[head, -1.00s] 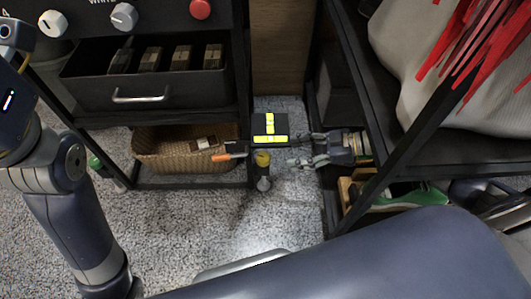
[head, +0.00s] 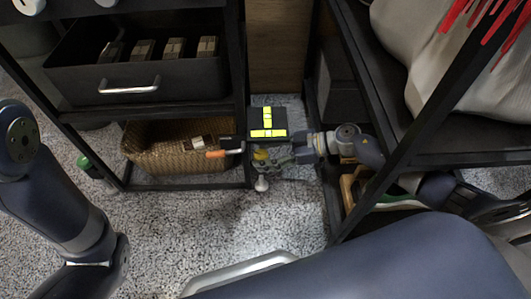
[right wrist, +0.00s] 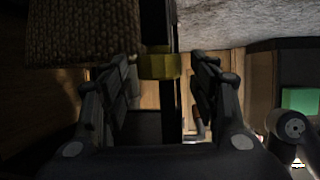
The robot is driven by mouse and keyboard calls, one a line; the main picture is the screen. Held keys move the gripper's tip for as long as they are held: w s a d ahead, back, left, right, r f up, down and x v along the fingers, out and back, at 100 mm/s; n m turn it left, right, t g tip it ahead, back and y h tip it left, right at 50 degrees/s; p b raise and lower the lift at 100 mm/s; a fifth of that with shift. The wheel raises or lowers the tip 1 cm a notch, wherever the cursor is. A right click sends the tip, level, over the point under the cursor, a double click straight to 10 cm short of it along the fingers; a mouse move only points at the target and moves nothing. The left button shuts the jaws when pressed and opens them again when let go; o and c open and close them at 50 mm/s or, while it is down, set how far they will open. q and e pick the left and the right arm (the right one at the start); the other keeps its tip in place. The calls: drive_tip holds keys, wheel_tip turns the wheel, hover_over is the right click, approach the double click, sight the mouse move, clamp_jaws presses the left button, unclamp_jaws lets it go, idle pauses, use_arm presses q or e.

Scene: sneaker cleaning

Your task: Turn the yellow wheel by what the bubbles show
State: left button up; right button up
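The yellow wheel (head: 260,154) sits low at the right corner of the left rack, above a pale round foot (head: 261,184). In the right wrist view it is a yellow band (right wrist: 160,66) around a dark upright. My right gripper (head: 270,157) reaches it from the right and partly covers it in the head view. In the wrist view its fingers (right wrist: 165,62) are open, one on each side of the wheel, with gaps visible. A black block with two bright yellow vials (head: 267,122) lies just behind; the bubbles are too small to read. My left gripper is out of view.
A wicker basket (head: 165,158) stands on the rack's low shelf, with an orange-handled tool (head: 216,153) beside its right end. A black drawer (head: 140,80) is above. The right rack (head: 405,145) stands close to my right arm. Carpet (head: 215,220) in front is clear.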

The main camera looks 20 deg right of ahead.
drive_tip(key=c, duration=1)
drive_tip(key=shift+n+g+y, duration=0.3)
drive_tip(key=shift+n+g, duration=0.5)
drive_tip(key=shift+g, duration=0.1)
drive_tip(key=o, duration=1)
drive_tip(key=shift+o, duration=0.2)
drive_tip(key=v, duration=1.2)
drive_tip(key=shift+f, duration=0.1)
